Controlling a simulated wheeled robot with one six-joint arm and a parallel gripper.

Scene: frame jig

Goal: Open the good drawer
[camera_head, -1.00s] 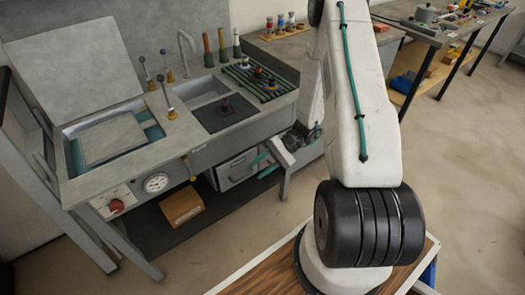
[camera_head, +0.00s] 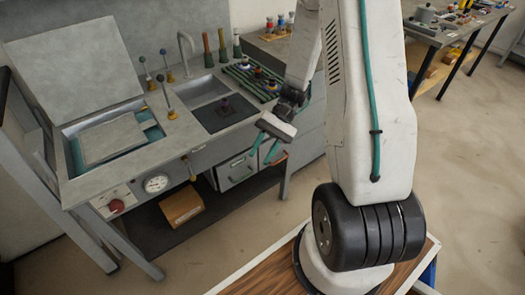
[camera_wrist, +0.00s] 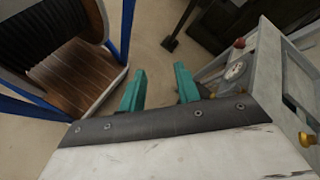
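Under the worktop of the grey bench, a drawer front (camera_head: 236,172) with a bar handle shows in the head view. A second drawer front (camera_head: 276,168) with a reddish handle is to its right, partly hidden by my gripper. Both look closed, and no label tells which is the good one. My gripper (camera_head: 260,156) is in front of the drawers, its teal fingers apart and pointing down. In the wrist view my gripper (camera_wrist: 160,72) is open with nothing between the fingers, and neither drawer is clearly seen there.
The bench top (camera_head: 205,138) holds a basin, levers and bottles. A cardboard box (camera_head: 182,207) lies on the dark lower shelf. A red knob (camera_head: 117,205) and a gauge (camera_head: 156,183) are on the bench front. Open floor (camera_head: 220,245) lies before the bench.

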